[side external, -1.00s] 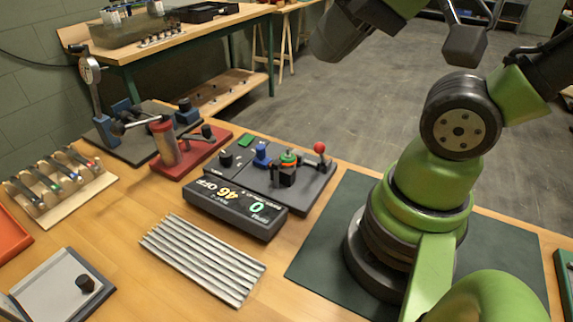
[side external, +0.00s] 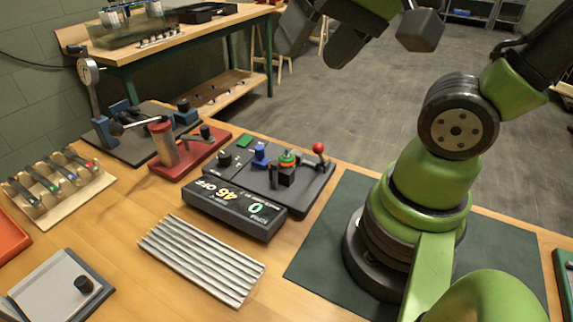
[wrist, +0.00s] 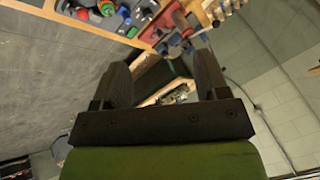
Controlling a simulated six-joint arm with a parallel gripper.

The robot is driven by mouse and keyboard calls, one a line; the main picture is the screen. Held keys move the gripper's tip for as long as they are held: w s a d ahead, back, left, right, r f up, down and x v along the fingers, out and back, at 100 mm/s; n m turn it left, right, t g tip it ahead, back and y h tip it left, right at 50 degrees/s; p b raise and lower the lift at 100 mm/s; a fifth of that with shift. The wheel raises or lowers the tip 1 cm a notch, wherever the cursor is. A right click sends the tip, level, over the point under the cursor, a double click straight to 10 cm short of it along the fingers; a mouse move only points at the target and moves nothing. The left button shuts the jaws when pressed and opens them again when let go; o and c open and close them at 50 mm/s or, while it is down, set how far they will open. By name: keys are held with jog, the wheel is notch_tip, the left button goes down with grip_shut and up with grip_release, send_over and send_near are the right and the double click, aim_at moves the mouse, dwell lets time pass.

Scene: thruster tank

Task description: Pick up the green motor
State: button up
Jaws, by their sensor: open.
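A pale wooden rack (side external: 75,207) at the left of the bench holds several slim metal cylinders with coloured bands in a slanted row. The green-banded one (side external: 51,186), which looks like the green motor, lies among the others, with a blue-banded one (side external: 73,178) to its right. My gripper (side external: 320,38) is high at the top of the side view, above and far to the right of the rack. In the wrist view its two dark fingers (wrist: 163,78) are spread apart with nothing between them. I cannot make out the green motor in the wrist view.
A control box with a display (side external: 235,207) and a red-knobbed lever (side external: 318,148) stands mid-bench. A ribbed metal plate (side external: 200,260) lies in front. A red-based fixture (side external: 190,155) and a dial gauge stand (side external: 92,85) are behind the rack. Bare wood lies between rack and ribbed plate.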

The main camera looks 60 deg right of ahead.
jog(key=w+d+f+m+g+h, duration=0.2)
jog(key=w+d+f+m+g, duration=0.25)
jog(key=w+f+m, duration=0.3)
jog(key=m+g, duration=0.2)
jog(key=m, duration=0.4)
send_over(287, 152)
jog(key=shift+h, duration=0.4)
jog(key=f, duration=1.1)
jog(key=shift+w+d, duration=0.15)
jog(key=shift+w, duration=0.15)
jog(key=shift+s+f, duration=0.2)
jog(key=shift+f, duration=2.85)
jog(key=c, duration=1.1)
